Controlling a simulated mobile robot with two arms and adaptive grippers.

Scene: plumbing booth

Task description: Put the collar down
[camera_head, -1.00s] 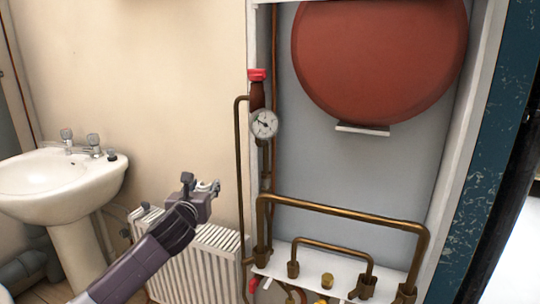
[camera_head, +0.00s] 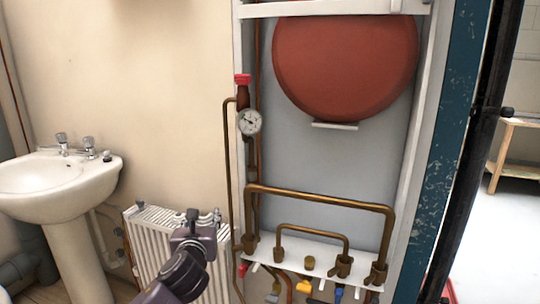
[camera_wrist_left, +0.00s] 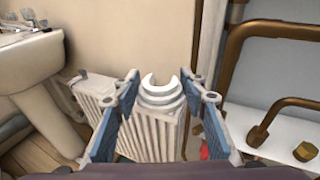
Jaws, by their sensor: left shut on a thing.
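My left gripper (camera_head: 205,219) is in front of the white radiator, left of the pipe cabinet. My right gripper is not in view.
The radiator (camera_head: 150,240) stands against the wall, with a sink (camera_head: 75,185) to its left. Right of the gripper are a vertical copper pipe (camera_head: 229,165), a gauge (camera_head: 249,122) and a white shelf (camera_head: 325,273) with brass fittings. A red vessel (camera_head: 345,65) hangs above.

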